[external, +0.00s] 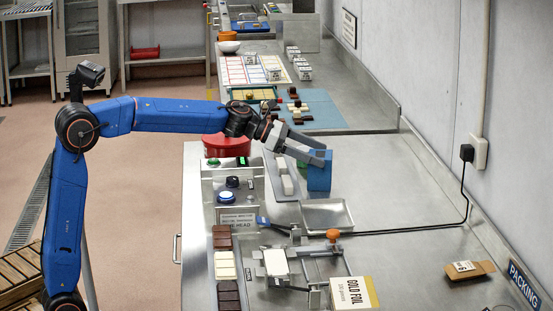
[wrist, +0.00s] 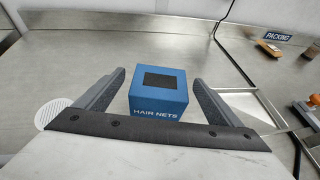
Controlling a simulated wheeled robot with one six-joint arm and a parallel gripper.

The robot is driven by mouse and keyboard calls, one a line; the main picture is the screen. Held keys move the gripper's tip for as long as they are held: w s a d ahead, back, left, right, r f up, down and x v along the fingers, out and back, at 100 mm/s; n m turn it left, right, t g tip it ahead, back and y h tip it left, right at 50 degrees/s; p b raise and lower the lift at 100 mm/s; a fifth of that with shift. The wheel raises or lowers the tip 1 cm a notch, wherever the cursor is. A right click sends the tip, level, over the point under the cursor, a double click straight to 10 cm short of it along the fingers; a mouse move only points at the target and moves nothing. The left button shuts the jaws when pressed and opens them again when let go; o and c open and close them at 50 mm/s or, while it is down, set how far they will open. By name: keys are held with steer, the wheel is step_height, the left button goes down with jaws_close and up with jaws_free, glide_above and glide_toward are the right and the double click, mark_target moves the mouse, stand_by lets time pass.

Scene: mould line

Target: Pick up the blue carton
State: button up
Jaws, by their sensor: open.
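The blue carton (external: 319,172) stands upright on the steel bench, just beyond my gripper (external: 310,150), whose fingers partly cover it in the external view. In the wrist view the carton (wrist: 158,92) shows a dark patch on top and the words HAIR NETS on its near face. My gripper (wrist: 158,100) is open, with one finger to the left of the carton and one to the right. Gaps show between the carton and both fingers. The carton's lower part is hidden in the wrist view behind the gripper's dark front edge.
A shallow metal tray (external: 327,214) lies close in front of the carton. White blocks (external: 284,178) sit on a strip to its left. A control box (external: 229,190) and a red round container (external: 226,146) stand further left.

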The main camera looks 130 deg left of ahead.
steer(key=shift+x, duration=0.95)
steer(key=c, duration=1.2)
steer(key=shift+c, duration=0.2)
